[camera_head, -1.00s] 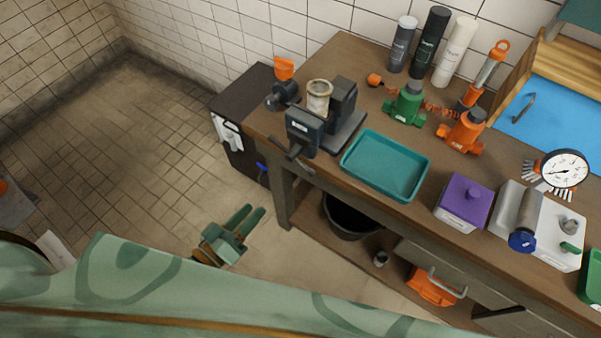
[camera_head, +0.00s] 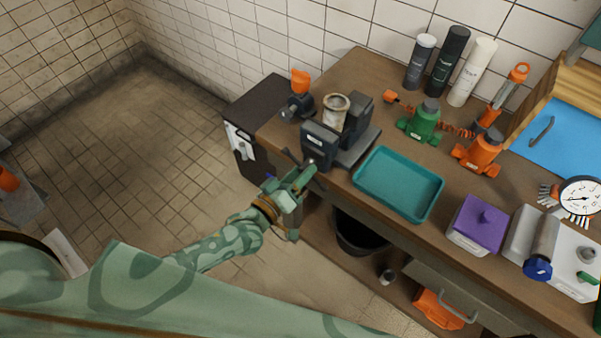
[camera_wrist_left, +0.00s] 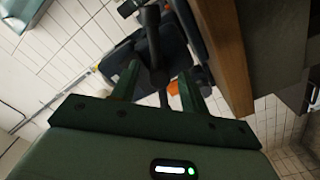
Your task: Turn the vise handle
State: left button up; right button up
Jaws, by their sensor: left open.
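The dark grey vise (camera_head: 320,147) stands at the left end of the workbench, with a pale cylindrical part (camera_head: 335,110) in its jaws. Its dark bar handle (camera_head: 290,156) hangs at the front, past the bench edge, partly hidden by my gripper. My green left gripper (camera_head: 306,170) is open, with its fingertips right at the handle. In the left wrist view the dark handle (camera_wrist_left: 154,48) shows ahead of and between the two open fingers (camera_wrist_left: 158,82). I cannot tell whether they touch it. My right gripper is not in view.
A teal tray (camera_head: 398,184) lies close to the right of the vise. Green (camera_head: 420,122) and orange (camera_head: 480,152) fittings stand behind it. A dark cabinet (camera_head: 262,125) stands left of the bench, and a black bucket (camera_head: 358,233) sits below.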

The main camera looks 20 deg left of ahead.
pick_arm(q)
grip_shut()
jog(key=shift+m, duration=0.3)
jog(key=shift+w+f+m+p, duration=0.15)
jog(key=shift+m+p, duration=0.75)
jog(key=shift+m, duration=1.4)
jog(key=shift+s+f+m+p, duration=0.1)
jog(key=shift+m+p, duration=0.75)
jog(key=shift+m, duration=1.45)
